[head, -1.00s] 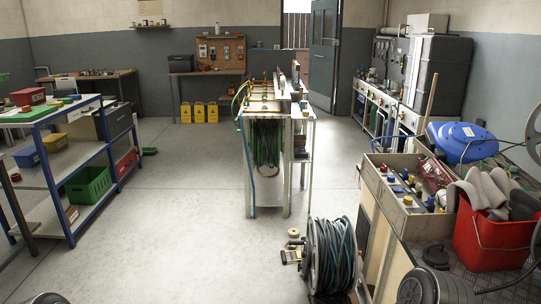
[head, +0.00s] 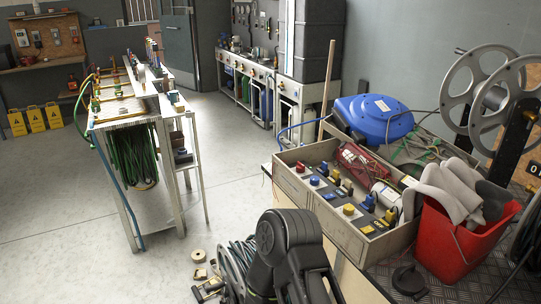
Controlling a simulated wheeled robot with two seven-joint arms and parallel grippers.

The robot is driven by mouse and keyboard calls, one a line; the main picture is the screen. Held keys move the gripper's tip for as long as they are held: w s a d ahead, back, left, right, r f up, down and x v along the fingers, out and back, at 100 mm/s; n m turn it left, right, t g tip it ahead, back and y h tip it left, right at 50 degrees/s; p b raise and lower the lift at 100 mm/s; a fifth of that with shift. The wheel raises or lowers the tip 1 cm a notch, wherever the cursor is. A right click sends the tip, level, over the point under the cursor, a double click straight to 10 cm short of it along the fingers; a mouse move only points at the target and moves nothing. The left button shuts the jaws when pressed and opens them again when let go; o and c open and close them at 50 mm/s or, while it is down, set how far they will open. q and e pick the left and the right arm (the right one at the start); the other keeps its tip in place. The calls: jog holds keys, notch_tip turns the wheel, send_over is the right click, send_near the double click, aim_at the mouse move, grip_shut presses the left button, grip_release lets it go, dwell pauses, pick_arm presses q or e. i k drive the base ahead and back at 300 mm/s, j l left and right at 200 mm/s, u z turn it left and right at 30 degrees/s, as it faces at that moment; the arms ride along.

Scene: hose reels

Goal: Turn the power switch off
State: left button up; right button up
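No part in view can be told for sure as the power switch. A dark plate with a pale "0"-like mark (head: 535,168) is cut by the right edge of the head view, beside the large grey reel (head: 497,97). Several small grey boxes, possibly switches or sockets, hang on the brown pegboard (head: 48,38) at the far left; they are too small to read. A black arm link of mine rises at the bottom middle, in front of the workbench. Neither gripper's fingers show.
A wooden box (head: 372,243) with red, blue and yellow connectors stands on the bench at right. Near it are a blue hose reel (head: 372,119) and a red bucket (head: 458,250) with grey gloves. A hose rack (head: 130,118) stands left. Open floor lies between them.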

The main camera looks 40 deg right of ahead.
aim_at(300, 168)
jog(key=i+j+z, duration=0.25)
jog(key=i+z, duration=0.25)
jog(key=i+j+z, duration=0.6)
jog(key=z, duration=0.3)
jog(key=i+j+z, duration=0.15)
jog(key=z, duration=0.25)
jog(key=i+j+z, duration=0.1)
jog(key=j+z, duration=0.55)
jog(key=z, duration=0.2)
jog(key=j+z, duration=0.7)
jog(key=z, duration=0.2)
